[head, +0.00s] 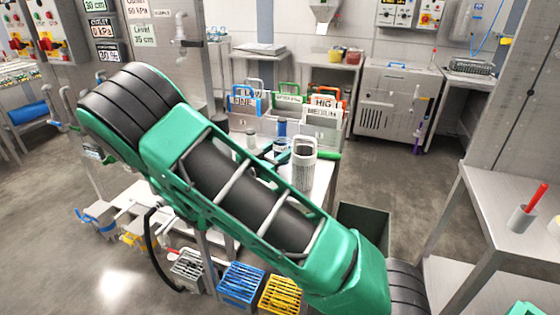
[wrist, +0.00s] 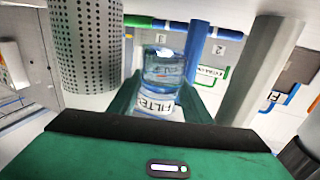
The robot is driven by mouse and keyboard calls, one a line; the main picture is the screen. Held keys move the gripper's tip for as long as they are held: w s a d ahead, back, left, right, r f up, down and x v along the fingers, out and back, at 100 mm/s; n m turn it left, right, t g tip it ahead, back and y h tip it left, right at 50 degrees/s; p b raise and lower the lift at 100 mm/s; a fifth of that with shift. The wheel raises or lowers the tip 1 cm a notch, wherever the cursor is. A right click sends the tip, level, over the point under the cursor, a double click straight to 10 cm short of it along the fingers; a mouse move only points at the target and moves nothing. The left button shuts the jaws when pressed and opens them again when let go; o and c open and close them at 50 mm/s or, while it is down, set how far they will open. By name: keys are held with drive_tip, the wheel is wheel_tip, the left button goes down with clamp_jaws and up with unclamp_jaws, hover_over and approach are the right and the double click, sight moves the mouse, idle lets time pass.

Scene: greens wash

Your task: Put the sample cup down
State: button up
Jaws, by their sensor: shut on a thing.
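The sample cup (wrist: 165,68), clear with bluish contents, is between the green fingers of my gripper (wrist: 162,92) in the wrist view. My gripper is shut on it. A white label (wrist: 157,107) with letters like "FILTE" shows just below the cup, between the fingers. Whether the cup's base touches the surface beneath is hidden. In the head view my arm covers much of the middle, and I cannot make out the cup clearly near the bench (head: 322,178).
A perforated metal cylinder (wrist: 88,45) stands close left of my gripper; it also shows in the head view (head: 303,165). A blue cylinder (wrist: 196,50) and a grey one (wrist: 268,60) stand to the right. Bins with coloured handles (head: 322,125) stand behind the bench.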

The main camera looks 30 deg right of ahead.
drive_tip(key=shift+f, duration=2.05)
drive_tip(key=shift+f, duration=0.1)
drive_tip(key=o, duration=1)
drive_tip(key=shift+c, duration=0.2)
